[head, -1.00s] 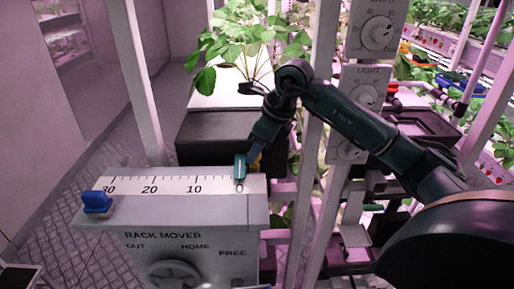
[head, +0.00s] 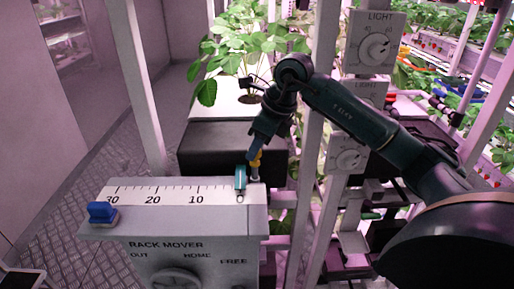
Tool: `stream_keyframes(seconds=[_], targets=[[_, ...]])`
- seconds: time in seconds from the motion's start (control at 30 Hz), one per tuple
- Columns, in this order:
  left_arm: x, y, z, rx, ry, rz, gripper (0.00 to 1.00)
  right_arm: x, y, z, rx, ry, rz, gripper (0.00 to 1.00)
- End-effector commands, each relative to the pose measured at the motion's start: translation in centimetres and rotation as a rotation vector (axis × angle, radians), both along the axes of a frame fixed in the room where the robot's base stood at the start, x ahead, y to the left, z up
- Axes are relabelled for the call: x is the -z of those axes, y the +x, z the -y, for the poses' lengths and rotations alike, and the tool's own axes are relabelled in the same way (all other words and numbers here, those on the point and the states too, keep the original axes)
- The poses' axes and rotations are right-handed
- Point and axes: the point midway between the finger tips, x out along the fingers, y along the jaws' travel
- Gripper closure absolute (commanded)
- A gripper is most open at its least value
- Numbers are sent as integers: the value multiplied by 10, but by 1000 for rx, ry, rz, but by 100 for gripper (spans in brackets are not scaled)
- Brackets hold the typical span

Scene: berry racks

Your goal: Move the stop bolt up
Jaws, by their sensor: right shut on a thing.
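The stop bolt (head: 256,159) has a yellow head above a pale metal shank. It stands upright at the back right of the rack mover box (head: 190,222), just right of the teal marker (head: 240,178) near the low end of the scale. My right gripper (head: 257,152) comes down from above and is shut on the bolt's yellow head, partly covering it. A short length of shank shows between the head and the box. My left gripper is not in view.
A blue block (head: 102,212) sits at the scale's left end. A round knob (head: 174,279) is on the box front. A dark planter (head: 215,150) with a strawberry plant (head: 243,45) stands behind. White posts and light dials (head: 374,48) are close to my right arm.

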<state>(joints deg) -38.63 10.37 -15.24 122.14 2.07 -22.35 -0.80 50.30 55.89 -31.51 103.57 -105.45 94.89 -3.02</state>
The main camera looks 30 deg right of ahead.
Motion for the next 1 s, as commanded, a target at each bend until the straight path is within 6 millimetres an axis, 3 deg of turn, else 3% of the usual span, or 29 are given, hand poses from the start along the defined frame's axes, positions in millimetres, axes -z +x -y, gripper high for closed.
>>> stream_keyframes(seconds=[0.23, 0.27, 0.33, 0.67, 0.83, 1.0], targets=[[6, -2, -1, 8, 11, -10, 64, -6, 1, 1, 2, 3, 15, 100], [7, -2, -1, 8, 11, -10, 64, -6, 2, 1, 2, 3, 16, 70], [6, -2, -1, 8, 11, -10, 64, -6, 1, 1, 2, 3, 15, 64], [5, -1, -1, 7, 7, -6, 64, -8, 0, 1, 1, 2, 12, 63], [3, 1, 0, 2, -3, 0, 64, -32, -8, 8, 2, 0, 15, 63], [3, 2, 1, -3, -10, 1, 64, -69, -20, 17, 3, 1, 18, 63]])
